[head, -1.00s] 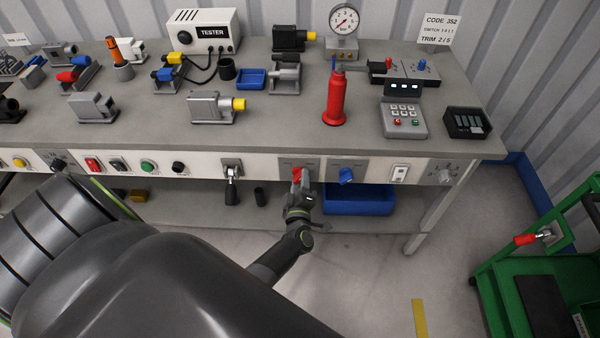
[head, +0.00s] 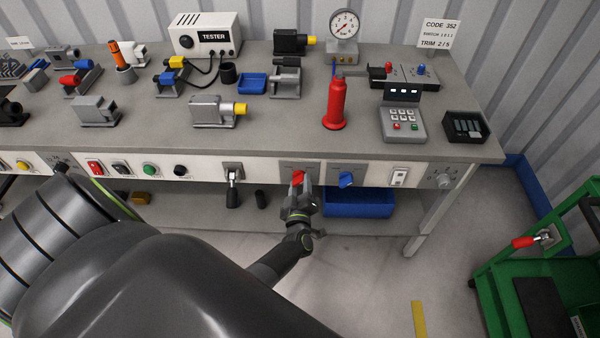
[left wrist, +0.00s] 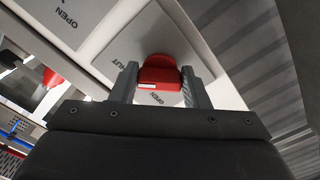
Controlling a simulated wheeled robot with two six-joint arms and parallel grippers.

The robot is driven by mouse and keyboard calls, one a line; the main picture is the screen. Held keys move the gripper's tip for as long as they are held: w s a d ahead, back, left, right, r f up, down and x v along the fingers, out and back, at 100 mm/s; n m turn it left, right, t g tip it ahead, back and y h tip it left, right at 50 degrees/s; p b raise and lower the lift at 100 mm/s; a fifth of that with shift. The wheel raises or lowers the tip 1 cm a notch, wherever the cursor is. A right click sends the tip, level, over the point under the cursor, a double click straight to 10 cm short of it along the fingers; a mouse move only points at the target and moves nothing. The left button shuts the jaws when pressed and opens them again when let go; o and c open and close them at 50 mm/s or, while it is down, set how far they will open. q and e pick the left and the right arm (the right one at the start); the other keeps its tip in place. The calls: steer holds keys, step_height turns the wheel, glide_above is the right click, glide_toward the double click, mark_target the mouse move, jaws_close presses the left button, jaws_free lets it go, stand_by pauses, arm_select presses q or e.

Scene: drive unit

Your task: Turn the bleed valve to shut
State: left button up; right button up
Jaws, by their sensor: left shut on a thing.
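A red valve knob (head: 298,177) sits on a grey plate on the bench's front panel. My left gripper (head: 299,187) is shut on this knob from the front. In the left wrist view the red knob (left wrist: 160,72) lies between the two fingers. The plate (left wrist: 195,50) around it carries the words SHUT and OPEN, partly hidden by the fingers. A blue valve knob (head: 346,179) sits on the neighbouring plate to the right, apart from the gripper. My right gripper is not in view.
A blue bin (head: 360,204) stands on the shelf below the knobs. A lever switch (head: 233,174) is left of the red knob, and a white rocker switch (head: 398,175) is to the right. A green cart (head: 510,290) stands at the right.

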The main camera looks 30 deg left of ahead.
arm_select(q)
steer(key=o, duration=1)
steer(key=p+v, duration=0.3)
steer(key=v, duration=1.4)
steer(key=shift+s, duration=0.2)
steer(key=s+f+m+g+h, duration=0.35)
steer(key=s+f+m, duration=0.2)
steer(key=f, duration=0.35)
steer(key=s+f+m+g+h, duration=0.2)
steer(key=s+f+m+h, duration=0.35)
steer(key=f, duration=0.45)
steer(key=s+a+f+m+g, duration=0.1)
steer(key=s+a+f+g, duration=0.1)
steer(key=s, duration=0.4)
steer(key=s+a+f+m+g, duration=0.1)
steer(key=s+a+f+g, duration=0.2)
steer(key=s, duration=0.4)
steer(key=s+a+f+m+g, duration=0.1)
steer(key=s+a+f+g, duration=0.1)
steer(key=s, duration=0.4)
steer(key=shift+s+a+f+m+g, duration=0.2)
steer(key=shift+f+m+g, duration=0.2)
steer(key=shift+g, duration=0.35)
